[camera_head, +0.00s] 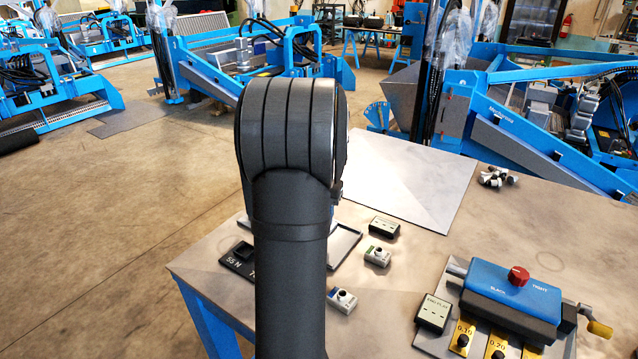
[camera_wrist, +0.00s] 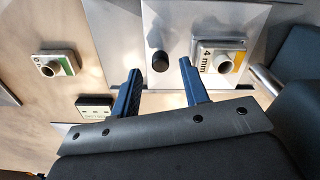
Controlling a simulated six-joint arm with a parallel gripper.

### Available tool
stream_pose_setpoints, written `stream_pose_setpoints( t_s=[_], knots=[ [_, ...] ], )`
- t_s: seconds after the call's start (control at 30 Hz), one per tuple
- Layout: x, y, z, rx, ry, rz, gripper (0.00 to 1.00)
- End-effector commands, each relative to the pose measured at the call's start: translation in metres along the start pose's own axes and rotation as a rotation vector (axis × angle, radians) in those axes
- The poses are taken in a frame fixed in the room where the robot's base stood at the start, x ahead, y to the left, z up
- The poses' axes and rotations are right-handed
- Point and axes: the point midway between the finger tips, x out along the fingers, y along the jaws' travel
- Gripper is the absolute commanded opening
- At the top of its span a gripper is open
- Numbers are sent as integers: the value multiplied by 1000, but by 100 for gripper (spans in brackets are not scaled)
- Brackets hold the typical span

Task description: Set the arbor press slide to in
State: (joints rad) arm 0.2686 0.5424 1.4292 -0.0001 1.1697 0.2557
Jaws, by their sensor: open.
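In the wrist view my gripper (camera_wrist: 159,68) is open, with its two dark blue fingers spread apart. A short dark round knob (camera_wrist: 158,61) on a pale metal plate (camera_wrist: 178,22) shows between the fingertips; I cannot tell whether they touch it. A white block marked 4 mm (camera_wrist: 220,59), with a metal ring on top, sits on the plate just right of the knob. No part is clearly readable as the arbor press slide, and its position cannot be told. In the head view my arm hides the gripper and most of a shallow grey tray (camera_head: 346,246).
Two small blocks with round tops (camera_head: 378,256) (camera_head: 342,299) stand right of my arm, near a dark label block (camera_head: 384,227). A blue box (camera_head: 500,283) with a red knob (camera_head: 519,275) stands at the right. A grey sheet (camera_head: 415,180) lies bare at the table's back.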

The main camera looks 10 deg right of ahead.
Motion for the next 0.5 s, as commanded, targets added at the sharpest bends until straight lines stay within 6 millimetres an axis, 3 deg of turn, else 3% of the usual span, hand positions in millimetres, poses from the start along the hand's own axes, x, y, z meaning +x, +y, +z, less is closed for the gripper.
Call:
stream_pose_setpoints(
  t_s=[0.5],
  knots=[
    [-122,0,-1,0,5,-1,41]
  ],
)
